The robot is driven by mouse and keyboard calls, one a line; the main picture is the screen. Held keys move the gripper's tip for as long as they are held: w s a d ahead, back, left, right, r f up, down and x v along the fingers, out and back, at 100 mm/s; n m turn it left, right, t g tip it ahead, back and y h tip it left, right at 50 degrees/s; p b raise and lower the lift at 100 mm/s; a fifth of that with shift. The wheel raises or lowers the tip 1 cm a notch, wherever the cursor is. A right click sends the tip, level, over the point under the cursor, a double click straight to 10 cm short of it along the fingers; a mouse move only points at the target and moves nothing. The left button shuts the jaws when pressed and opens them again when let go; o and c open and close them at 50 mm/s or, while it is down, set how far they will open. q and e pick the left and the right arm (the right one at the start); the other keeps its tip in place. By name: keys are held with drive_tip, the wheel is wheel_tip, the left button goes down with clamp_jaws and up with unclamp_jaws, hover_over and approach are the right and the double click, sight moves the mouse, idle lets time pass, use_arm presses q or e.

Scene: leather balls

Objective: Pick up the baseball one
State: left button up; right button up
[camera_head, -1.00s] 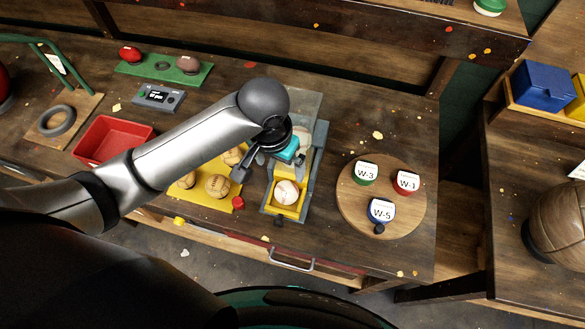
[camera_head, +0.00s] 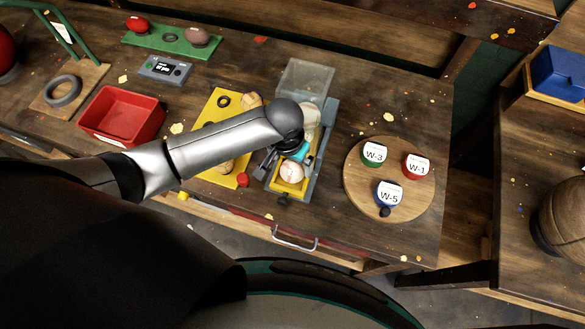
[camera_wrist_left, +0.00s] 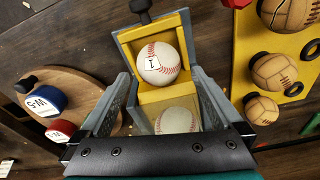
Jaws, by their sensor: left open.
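The baseball (camera_head: 291,173) is white with red stitching and sits in the yellow front end of a grey holder (camera_head: 318,160). In the left wrist view the baseball (camera_wrist_left: 158,62) shows a small white label with a mark like "I". My left gripper (camera_head: 281,158) is over the holder, just behind the baseball in the head view. Its fingers are spread wide and empty in the left wrist view (camera_wrist_left: 163,85), with the ball beyond and between the tips. A second pale ball (camera_wrist_left: 177,121) lies behind it in the holder. My right gripper does not show.
A yellow board (camera_head: 243,180) with brown balls (camera_wrist_left: 273,71) stands left of the holder. A round wooden board (camera_head: 357,180) with labelled weights is on the right. A red bin (camera_head: 121,118) and a small display box (camera_head: 164,70) are further left.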

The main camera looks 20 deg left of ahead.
sight(292, 166)
use_arm(q)
drive_tip(key=shift+d+f, duration=0.1)
drive_tip(key=shift+f, duration=1.55)
drive_tip(key=c, duration=1.3)
